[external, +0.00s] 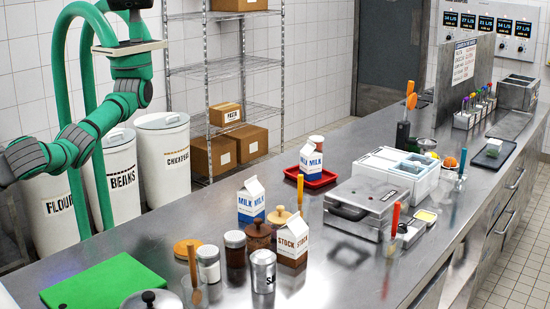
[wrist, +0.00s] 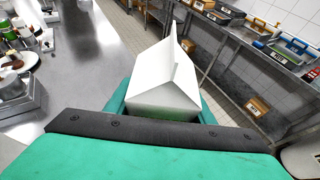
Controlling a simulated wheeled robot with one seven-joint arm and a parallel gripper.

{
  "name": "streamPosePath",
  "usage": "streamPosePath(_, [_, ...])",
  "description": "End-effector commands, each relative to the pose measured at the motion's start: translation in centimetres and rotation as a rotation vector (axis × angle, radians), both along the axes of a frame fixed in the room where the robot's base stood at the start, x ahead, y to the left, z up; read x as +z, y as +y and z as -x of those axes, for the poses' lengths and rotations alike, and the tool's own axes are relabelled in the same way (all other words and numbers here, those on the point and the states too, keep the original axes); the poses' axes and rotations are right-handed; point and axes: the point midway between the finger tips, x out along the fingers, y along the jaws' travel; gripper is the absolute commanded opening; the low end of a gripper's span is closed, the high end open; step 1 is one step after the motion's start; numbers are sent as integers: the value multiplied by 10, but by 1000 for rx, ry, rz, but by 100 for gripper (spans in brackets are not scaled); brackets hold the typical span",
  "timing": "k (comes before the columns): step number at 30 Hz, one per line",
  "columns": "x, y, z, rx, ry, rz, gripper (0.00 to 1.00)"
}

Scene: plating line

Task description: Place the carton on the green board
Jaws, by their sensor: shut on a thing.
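In the wrist view my gripper (wrist: 163,108) is shut on a white gable-topped carton (wrist: 165,82), with green fingers on both sides of it. Its label is not visible. The fingertips and held carton do not show in the external view, where the arm runs out of the top edge. The green board (external: 105,285) lies flat and bare on the counter at the lower left of the external view. I cannot make it out in the wrist view.
A milk carton (external: 251,200) and a stock carton (external: 292,242) stand on the counter (external: 345,150) among jars. Another milk carton (external: 311,160) stands on a red tray (external: 322,180). A silver shaker (external: 263,271) and a domed lid (external: 152,300) are right of the board.

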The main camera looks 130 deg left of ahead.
Motion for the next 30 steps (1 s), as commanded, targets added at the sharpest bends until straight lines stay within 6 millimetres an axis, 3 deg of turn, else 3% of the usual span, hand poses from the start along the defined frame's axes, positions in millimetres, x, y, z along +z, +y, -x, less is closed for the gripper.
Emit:
streamPosePath(12, [-41,-16,65,-109,-2,1,9])
streamPosePath(23, [-64,-7,95,-51,-3,2,9])
streamPosePath(30, [-74,15,99,78,-3,3,9])
